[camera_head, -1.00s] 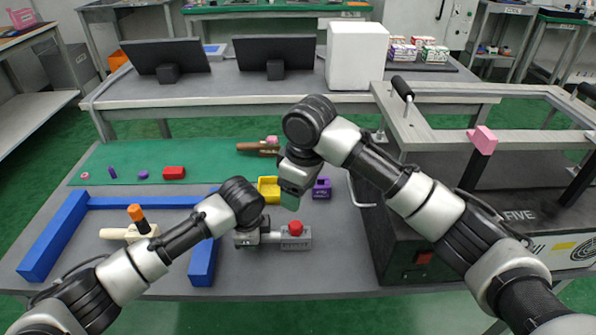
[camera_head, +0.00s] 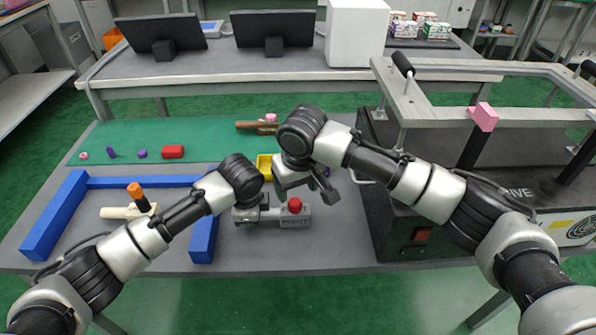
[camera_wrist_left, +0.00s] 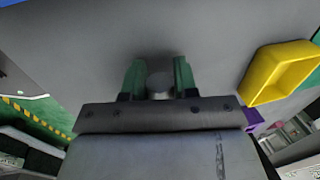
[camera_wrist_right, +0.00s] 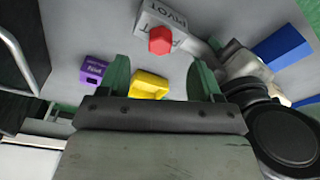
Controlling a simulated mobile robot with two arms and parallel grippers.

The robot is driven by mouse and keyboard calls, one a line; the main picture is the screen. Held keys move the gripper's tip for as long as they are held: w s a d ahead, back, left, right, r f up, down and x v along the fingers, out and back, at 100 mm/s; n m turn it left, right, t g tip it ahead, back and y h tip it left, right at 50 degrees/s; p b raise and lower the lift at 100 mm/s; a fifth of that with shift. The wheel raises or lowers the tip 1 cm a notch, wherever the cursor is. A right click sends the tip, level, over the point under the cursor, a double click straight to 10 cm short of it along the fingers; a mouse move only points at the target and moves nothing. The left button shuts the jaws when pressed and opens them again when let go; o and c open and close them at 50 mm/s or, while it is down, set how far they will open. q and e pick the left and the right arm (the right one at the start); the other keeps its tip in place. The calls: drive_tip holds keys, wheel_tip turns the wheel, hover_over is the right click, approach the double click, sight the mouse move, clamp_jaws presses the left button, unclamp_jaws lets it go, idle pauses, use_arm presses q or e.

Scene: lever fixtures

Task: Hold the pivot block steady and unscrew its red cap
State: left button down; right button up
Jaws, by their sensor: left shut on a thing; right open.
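The grey pivot block (camera_head: 294,217) lies on the table with its red cap (camera_head: 295,205) on top. In the right wrist view the block (camera_wrist_right: 172,18) shows printed letters, and the red cap (camera_wrist_right: 161,40) lies beyond the fingers. My left gripper (camera_head: 263,213) is at the block's left end, shut on its grey part. In the left wrist view the green fingers (camera_wrist_left: 159,80) are on either side of a grey round piece; the cap is hidden there. My right gripper (camera_head: 328,190) is open and empty, above and right of the cap. Its green fingers (camera_wrist_right: 163,82) are spread.
A yellow bin (camera_head: 265,165) and a purple box (camera_wrist_right: 92,72) stand behind the block. A blue frame (camera_head: 203,238) is at left, with an orange-tipped tool (camera_head: 136,198) inside. A dark machine (camera_head: 420,238) stands close at right. The table's front right of the block is clear.

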sight(295, 201)
drive_tip(key=shift+w+a+f, duration=0.1)
drive_tip(key=shift+w+f, duration=0.1)
drive_tip(key=shift+f, duration=1.15)
drive_tip(key=shift+w+a+f, duration=0.1)
drive_tip(key=shift+w+f, duration=0.05)
drive_tip(key=shift+f, duration=1.2)
drive_tip(key=shift+c, duration=0.5)
drive_tip(key=c, duration=0.9)
drive_tip(key=n, duration=0.5)
drive_tip(key=shift+d+g+y, duration=0.1)
drive_tip(key=shift+g+y, duration=0.2)
drive_tip(key=shift+y, duration=0.1)
drive_tip(key=n, duration=0.3)
drive_tip(key=n+g, duration=0.1)
drive_tip(key=n, duration=0.2)
drive_tip(key=shift+w+n+y, duration=0.1)
drive_tip(key=shift+n+y, duration=0.2)
drive_tip(key=shift+n, duration=0.1)
drive_tip(key=n+g, duration=0.1)
drive_tip(key=n, duration=0.4)
drive_tip(key=n+g, duration=0.1)
drive_tip(key=n, duration=0.5)
drive_tip(key=shift+w+r, duration=0.1)
drive_tip(key=o, duration=1.1)
